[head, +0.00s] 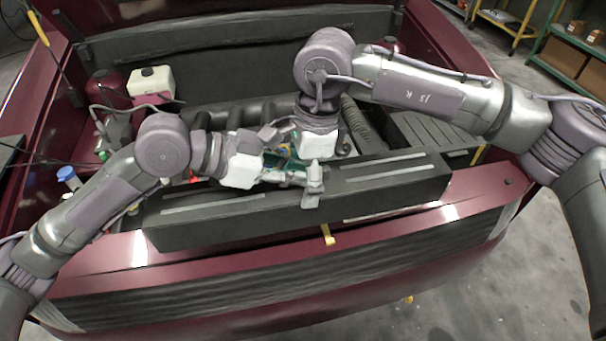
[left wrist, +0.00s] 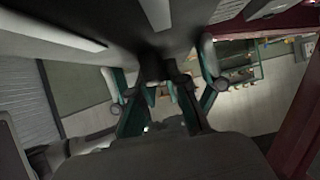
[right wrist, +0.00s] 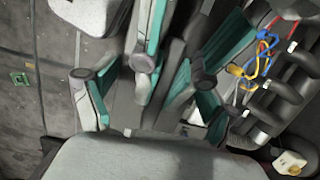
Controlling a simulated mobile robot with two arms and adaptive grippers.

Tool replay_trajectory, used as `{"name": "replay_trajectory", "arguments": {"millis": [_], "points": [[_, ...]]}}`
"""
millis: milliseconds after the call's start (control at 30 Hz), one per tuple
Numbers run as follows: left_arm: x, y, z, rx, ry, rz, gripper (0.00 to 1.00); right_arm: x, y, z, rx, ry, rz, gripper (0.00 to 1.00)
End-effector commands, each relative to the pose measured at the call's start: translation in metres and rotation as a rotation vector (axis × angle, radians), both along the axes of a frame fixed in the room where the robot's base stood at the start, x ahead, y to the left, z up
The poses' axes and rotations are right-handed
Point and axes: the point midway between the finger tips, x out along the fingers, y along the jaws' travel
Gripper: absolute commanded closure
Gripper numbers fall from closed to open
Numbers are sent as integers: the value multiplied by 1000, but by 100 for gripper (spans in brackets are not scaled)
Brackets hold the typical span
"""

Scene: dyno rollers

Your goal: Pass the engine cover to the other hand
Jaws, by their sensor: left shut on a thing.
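The engine cover (head: 385,182) is a long dark grey box with pale stripes, spanning the front of the open engine bay. My left gripper (head: 290,178) comes in from the left and is shut on the cover near its middle. In the left wrist view, its teal fingers (left wrist: 160,92) meet the cover's dark underside (left wrist: 110,25). My right gripper (head: 312,188) points down over the cover's middle, just right of the left one. In the right wrist view, its fingers (right wrist: 165,85) stand apart on either side of a dark edge. Contact there is hard to make out.
The maroon car front (head: 270,270) lies below the cover. A white reservoir (head: 152,82) and a blue cap (head: 66,173) are at the left of the bay. Coloured wires (right wrist: 258,58) and black pipes lie near the right gripper. Shelves (head: 570,55) stand far right.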

Motion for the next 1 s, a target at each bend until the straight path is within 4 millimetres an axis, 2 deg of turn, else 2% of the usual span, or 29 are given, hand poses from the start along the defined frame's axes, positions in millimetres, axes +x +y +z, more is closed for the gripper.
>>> {"name": "replay_trajectory", "arguments": {"millis": [33, 100, 133, 267, 300, 667, 767, 1000], "points": [[-2, -2, 2, -6, 1, -7, 100, 2, 0, 0, 1, -4, -3, 52], [-3, -2, 2, -6, 1, -7, 100, 2, 0, 0, 1, -4, -4, 63], [-3, -2, 2, -8, 1, -8, 81, 2, 0, 1, 2, -6, -4, 63], [-3, -2, 2, -7, 1, -8, 59, 2, 0, 1, 3, -5, -4, 63], [-2, -2, 2, -6, 1, -7, 57, 2, 0, 1, 3, -5, -3, 63], [-3, 3, 3, -4, 2, -4, 57, 1, 0, 1, 2, -3, -3, 63], [-5, 15, 9, -2, 2, -1, 57, 1, 0, 1, 2, -3, -3, 63], [-17, 58, 33, -1, 1, 0, 57, 1, 0, 1, 2, -3, -3, 63]]}}
